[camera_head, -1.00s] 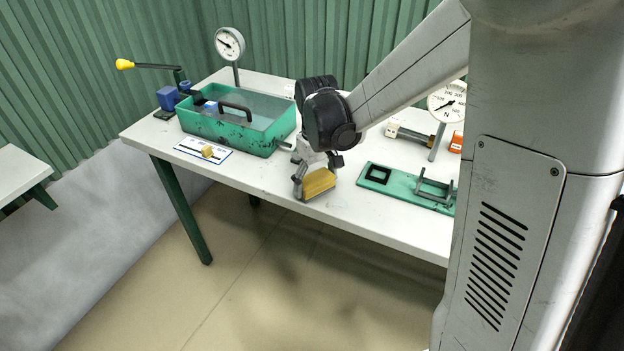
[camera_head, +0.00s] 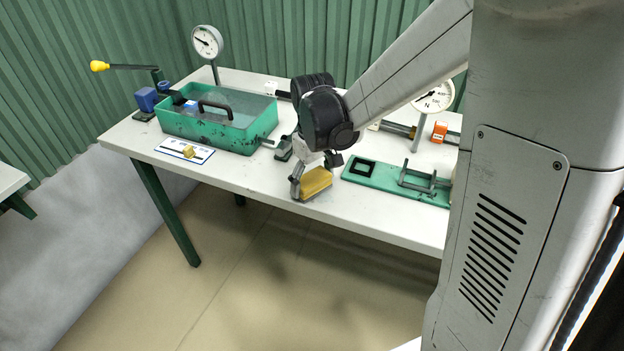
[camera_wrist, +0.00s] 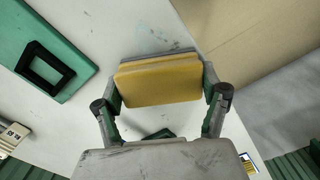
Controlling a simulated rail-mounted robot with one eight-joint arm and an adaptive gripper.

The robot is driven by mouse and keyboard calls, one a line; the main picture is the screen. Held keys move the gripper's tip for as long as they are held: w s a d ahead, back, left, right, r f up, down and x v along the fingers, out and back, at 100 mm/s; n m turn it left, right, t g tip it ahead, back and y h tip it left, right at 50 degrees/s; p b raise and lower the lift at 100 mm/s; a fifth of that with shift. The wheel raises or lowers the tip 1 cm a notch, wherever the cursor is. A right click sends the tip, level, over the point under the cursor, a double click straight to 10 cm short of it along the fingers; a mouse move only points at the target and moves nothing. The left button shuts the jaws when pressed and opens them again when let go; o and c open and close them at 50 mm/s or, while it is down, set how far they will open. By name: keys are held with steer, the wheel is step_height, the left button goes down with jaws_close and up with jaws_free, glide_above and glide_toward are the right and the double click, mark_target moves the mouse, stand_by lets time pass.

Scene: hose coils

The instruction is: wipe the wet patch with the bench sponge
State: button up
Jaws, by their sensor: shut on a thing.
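The bench sponge, a yellow block with a grey layer, is at the front edge of the white bench (camera_head: 240,180) in the head view (camera_head: 315,183). It fills the middle of the wrist view (camera_wrist: 160,82). My gripper (camera_head: 312,180) is shut on it, with one finger on each side, as the wrist view also shows (camera_wrist: 162,95). I cannot tell whether the sponge touches the bench top. I cannot make out a wet patch for certain; faint dark smudges (camera_wrist: 152,40) show on the bench beyond the sponge in the wrist view.
A green tank (camera_head: 190,128) with a black handle stands at the left. A white card (camera_head: 172,151) with a small yellow piece lies before it. A green fixture plate (camera_head: 385,182) lies just right of my gripper. Dial gauges (camera_head: 207,42) (camera_head: 436,97) stand behind.

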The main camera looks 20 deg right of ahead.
mark_target(345, 200)
steer(key=shift+s+d, duration=1.45)
steer(key=shift+d, duration=0.2)
steer(key=shift+s+d, duration=1.45)
steer(key=shift+d, duration=0.15)
steer(key=shift+r, duration=0.1)
step_height(345, 200, up, 7)
steer(key=p, duration=0.4)
